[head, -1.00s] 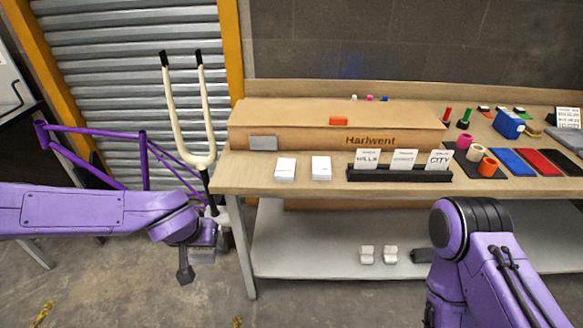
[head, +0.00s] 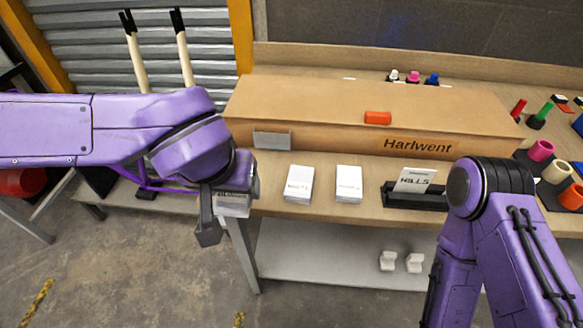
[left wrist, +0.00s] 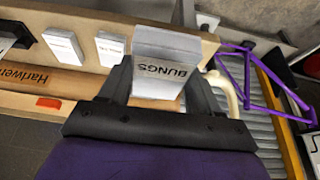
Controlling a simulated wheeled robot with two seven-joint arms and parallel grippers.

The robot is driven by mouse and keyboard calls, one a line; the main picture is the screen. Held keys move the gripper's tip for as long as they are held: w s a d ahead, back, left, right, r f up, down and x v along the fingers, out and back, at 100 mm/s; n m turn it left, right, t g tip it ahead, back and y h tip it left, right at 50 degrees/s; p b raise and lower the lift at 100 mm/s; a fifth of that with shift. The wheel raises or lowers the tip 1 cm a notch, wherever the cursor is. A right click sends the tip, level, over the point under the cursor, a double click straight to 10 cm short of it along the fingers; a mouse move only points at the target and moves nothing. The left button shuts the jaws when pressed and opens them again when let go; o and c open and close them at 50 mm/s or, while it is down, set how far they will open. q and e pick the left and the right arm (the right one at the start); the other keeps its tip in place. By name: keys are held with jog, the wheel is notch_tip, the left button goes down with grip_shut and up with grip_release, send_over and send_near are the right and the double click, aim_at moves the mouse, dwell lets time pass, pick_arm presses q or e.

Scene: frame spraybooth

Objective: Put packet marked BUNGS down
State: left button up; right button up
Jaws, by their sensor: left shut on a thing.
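The packet marked BUNGS (left wrist: 158,68) is white with dark lettering and sits between the fingers of my left gripper (left wrist: 158,95) in the left wrist view. In the head view the packet (head: 233,205) shows partly under the purple wrist of my left gripper (head: 228,212), at the left front corner of the bench (head: 300,222). I cannot tell from the pictures whether it touches the bench. My right arm is at the right of the head view, but its gripper is out of sight.
Two white packets (head: 299,184) (head: 349,184) stand on the bench front, right of my left gripper. Behind them is a long Harlwent carton (head: 330,115) with an orange item (head: 377,118) on top. A black card holder (head: 400,198) is further right. A lower shelf (head: 320,255) runs beneath.

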pick_arm(q)
jog(key=shift+r, duration=0.2)
jog(key=w+a+f, duration=0.1)
jog(key=w+f, duration=0.2)
jog(key=w, duration=0.1)
jog(key=w+a+f, duration=0.1)
jog(key=w+f, duration=0.2)
jog(key=w, duration=0.1)
jog(key=w+a+f, duration=0.2)
jog(key=w, duration=0.1)
jog(key=shift+w+f, duration=0.4)
jog(key=x, duration=0.2)
jog(key=b+x, duration=0.1)
jog(key=x, duration=0.1)
jog(key=shift+s+a+f, duration=0.1)
jog(key=shift+s, duration=0.3)
pick_arm(e)
jog(key=shift+w+f, duration=0.15)
jog(key=shift+f, duration=0.4)
pick_arm(q)
jog(key=shift+s, duration=0.1)
pick_arm(e)
jog(key=shift+r, duration=0.15)
pick_arm(q)
jog(key=shift+f, duration=0.1)
